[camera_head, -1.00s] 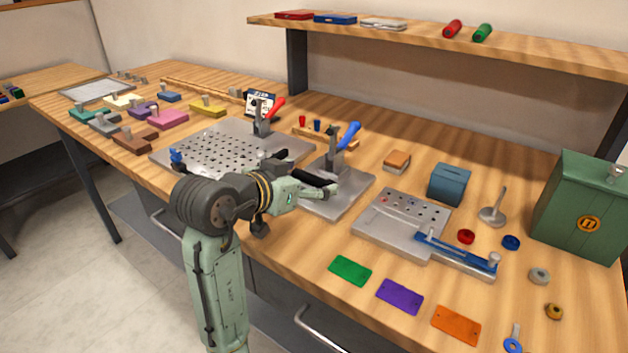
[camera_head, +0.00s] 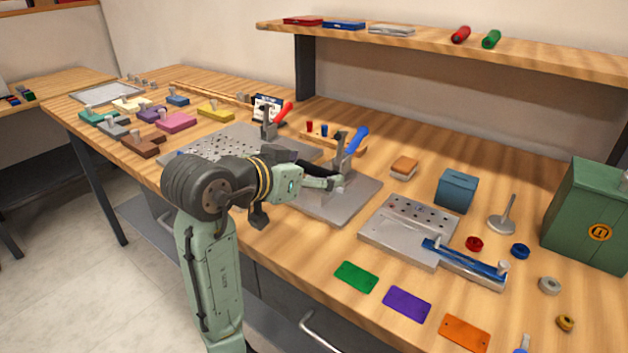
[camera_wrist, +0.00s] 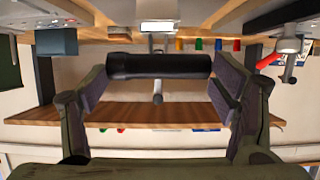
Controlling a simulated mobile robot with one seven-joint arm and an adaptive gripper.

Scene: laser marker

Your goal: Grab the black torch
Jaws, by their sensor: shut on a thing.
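The black torch (camera_wrist: 158,66) lies crosswise between the fingers of my gripper (camera_wrist: 160,75) in the wrist view, with its ends against the two finger pads. My gripper is shut on it. In the head view my gripper (camera_head: 325,180) is over the grey plate of the blue-handled clamp (camera_head: 350,150). A dark part of the torch (camera_head: 318,168) shows just behind the fingers there. The rest of it is hidden by my gripper and the clamp.
A perforated metal plate (camera_head: 225,143) with a red-handled clamp (camera_head: 272,118) is to the left. A smaller drilled plate (camera_head: 400,228) with a blue bar is to the right. Green, purple and orange cards lie near the front edge. A shelf (camera_head: 450,52) overhangs the back.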

